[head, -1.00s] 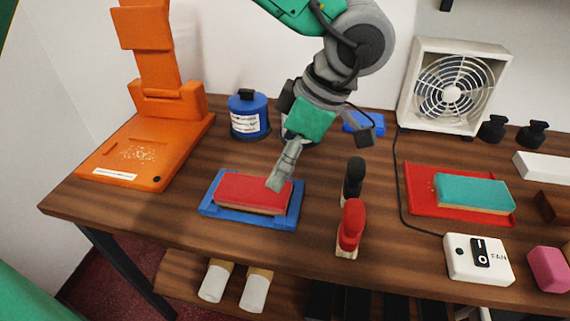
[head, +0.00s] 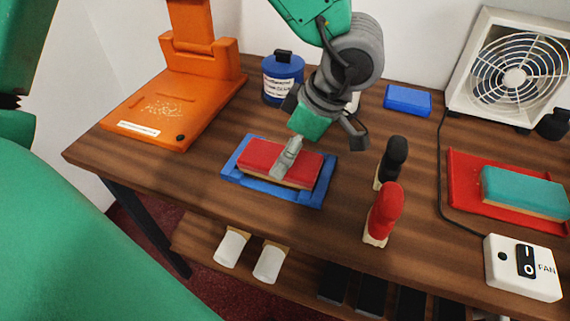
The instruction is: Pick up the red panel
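The red panel (head: 258,154) has a tan lower layer and lies in a blue tray (head: 232,171) near the front of the counter. My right gripper is not in view.
A red stamp (head: 384,210) and a black stamp (head: 394,158) stand right of the tray. A teal panel (head: 522,190) lies on a red tray (head: 465,187). A blue bottle (head: 282,80) and an orange stand (head: 175,105) are behind left. A fan (head: 510,75) stands behind right.

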